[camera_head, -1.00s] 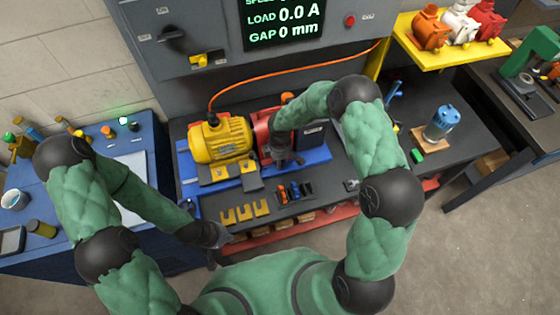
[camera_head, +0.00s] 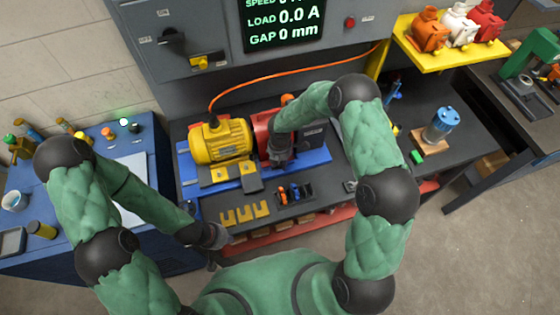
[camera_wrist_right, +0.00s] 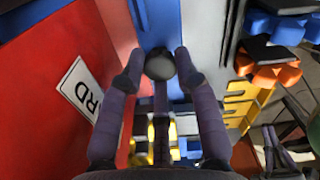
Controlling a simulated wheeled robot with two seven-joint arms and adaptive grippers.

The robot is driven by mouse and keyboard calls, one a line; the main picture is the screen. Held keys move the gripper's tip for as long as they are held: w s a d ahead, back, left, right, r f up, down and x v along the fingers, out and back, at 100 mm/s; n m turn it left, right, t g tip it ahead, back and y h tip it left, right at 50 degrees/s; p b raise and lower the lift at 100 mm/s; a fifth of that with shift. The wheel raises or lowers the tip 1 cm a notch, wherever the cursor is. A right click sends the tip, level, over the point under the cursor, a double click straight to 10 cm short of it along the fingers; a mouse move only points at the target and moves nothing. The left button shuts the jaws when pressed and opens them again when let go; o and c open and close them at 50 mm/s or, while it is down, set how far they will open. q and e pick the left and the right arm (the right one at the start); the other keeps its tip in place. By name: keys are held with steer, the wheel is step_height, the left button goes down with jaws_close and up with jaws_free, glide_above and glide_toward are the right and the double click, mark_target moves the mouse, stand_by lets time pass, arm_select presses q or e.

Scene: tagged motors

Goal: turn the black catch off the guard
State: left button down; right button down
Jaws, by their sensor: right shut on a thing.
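The red guard (camera_head: 262,126) stands at the right end of the yellow motor (camera_head: 222,142) on the bench. In the right wrist view the guard (camera_wrist_right: 40,65) fills the left side and carries a white label ending in "RD". The black catch (camera_wrist_right: 160,65) shows as a round dark knob beside it. My right gripper (camera_wrist_right: 158,76) is shut on the catch, a fingertip on either side. In the head view my right gripper (camera_head: 279,157) is at the guard's front and hides the catch. My left gripper (camera_head: 214,240) hangs near the bench's front left, away from the guard; its fingers are unclear.
Yellow forked pieces (camera_head: 245,213) and a holder with orange and blue parts (camera_head: 295,192) lie in front of the motor. An orange cable (camera_head: 290,69) runs behind it. A blue cylinder (camera_head: 441,123) stands at the right. A blue side table (camera_head: 75,235) is at the left.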

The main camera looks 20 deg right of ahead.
steer(key=shift+n, duration=0.5)
steer(key=c, duration=1.2)
jaws_free()
steer(key=shift+r, duration=0.15)
step_height(320, 180, up, 12)
steer(key=shift+f, duration=0.1)
steer(key=shift+f, duration=0.1)
